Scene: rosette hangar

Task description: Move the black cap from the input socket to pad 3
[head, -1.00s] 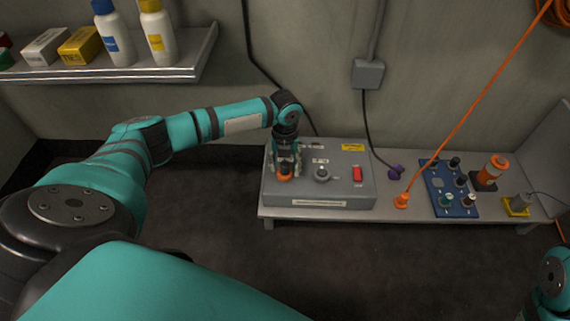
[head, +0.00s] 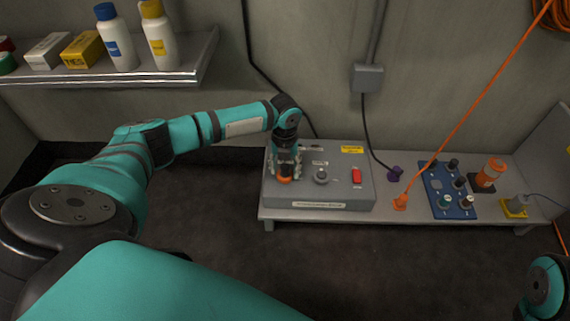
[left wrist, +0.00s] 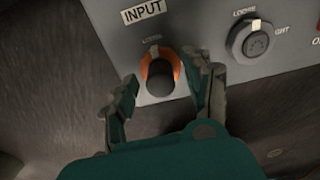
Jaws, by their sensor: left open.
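The black cap (left wrist: 160,80) sits in the input socket, whose orange ring (left wrist: 146,62) shows around it under the INPUT label in the left wrist view. In the head view the orange ring (head: 284,180) shows at the left of the grey box, but the cap is hidden by the gripper. My left gripper (left wrist: 167,76) is open, with one finger on either side of the cap; I cannot tell whether they touch it. It also shows in the head view (head: 285,166), pointing down. Pad 3 cannot be made out; no pad number is readable. My right gripper is out of view.
The grey box (head: 335,190) carries a round lock knob (head: 320,175) and a red switch (head: 356,176). Right of it are a purple plug (head: 394,173), an orange plug (head: 400,202) with a taut cable, and a blue board (head: 452,208) with several caps. A shelf (head: 180,76) with bottles hangs upper left.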

